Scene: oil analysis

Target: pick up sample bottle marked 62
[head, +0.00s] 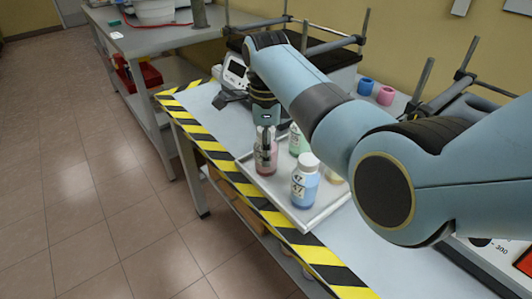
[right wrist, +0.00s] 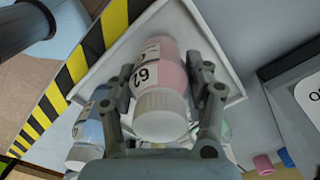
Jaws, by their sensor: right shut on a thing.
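The sample bottle marked 62 (right wrist: 172,62) is pink with a white cap, and its label shows in the right wrist view. My right gripper (right wrist: 163,88) has one finger on each side of it and is shut on it. In the head view my right gripper (head: 265,130) points down over the pink bottle (head: 265,160), which is upright at the tray's left corner. I cannot tell whether its base touches the tray. My left gripper is in neither view.
The tray (head: 313,218) also holds a blue bottle marked 47 (head: 305,188), a green bottle (head: 298,142) and a partly hidden yellowish one. Black-yellow tape (head: 240,183) lines the table edge. Blue (head: 365,86) and pink (head: 386,95) cups stand behind.

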